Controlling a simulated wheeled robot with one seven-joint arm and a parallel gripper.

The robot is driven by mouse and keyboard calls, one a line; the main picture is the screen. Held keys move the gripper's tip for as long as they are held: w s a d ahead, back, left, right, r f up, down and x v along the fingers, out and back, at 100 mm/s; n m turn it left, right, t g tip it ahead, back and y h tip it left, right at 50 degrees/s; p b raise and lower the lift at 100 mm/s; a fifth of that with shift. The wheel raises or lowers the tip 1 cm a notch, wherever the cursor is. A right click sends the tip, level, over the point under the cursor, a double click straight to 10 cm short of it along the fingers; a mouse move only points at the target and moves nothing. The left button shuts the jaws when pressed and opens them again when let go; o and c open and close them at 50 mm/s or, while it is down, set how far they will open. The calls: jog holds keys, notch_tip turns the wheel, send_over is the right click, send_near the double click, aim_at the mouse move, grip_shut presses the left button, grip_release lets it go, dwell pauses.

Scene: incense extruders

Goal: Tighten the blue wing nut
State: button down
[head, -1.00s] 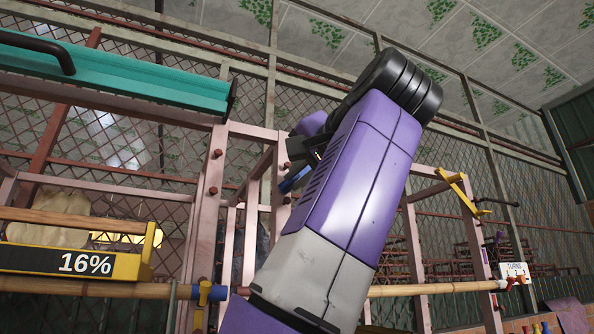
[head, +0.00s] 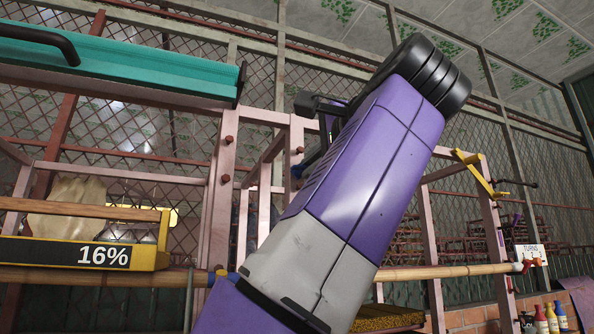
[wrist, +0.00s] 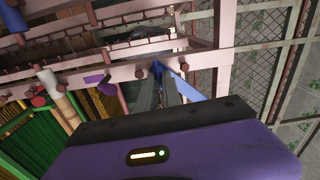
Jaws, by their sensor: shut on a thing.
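The blue wing nut (wrist: 188,87) shows in the wrist view at the pink metal frame, with blue at the fingertips and to the right of them. My gripper (wrist: 159,76) is shut on it; its dark fingers hide part of the nut. In the head view my purple and grey arm crosses the middle and covers the fingertips and most of the area around the nut. Exactly how the wings sit between the fingers is too small to tell.
The pink frame (head: 222,190) carries red bolt heads. A teal trough (head: 120,70) is at upper left. A bamboo pole (head: 440,272) runs across below, towards a TURNS sign (head: 532,254).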

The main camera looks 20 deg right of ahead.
jog(key=shift+d, duration=0.1)
dwell(0.3)
jog(key=c, duration=1.5)
grip_release()
jog(key=shift+s, duration=0.1)
jog(key=s+b, duration=0.2)
jog(key=s, duration=0.5)
jog(key=shift+s, duration=0.3)
jog(key=shift+f, duration=0.1)
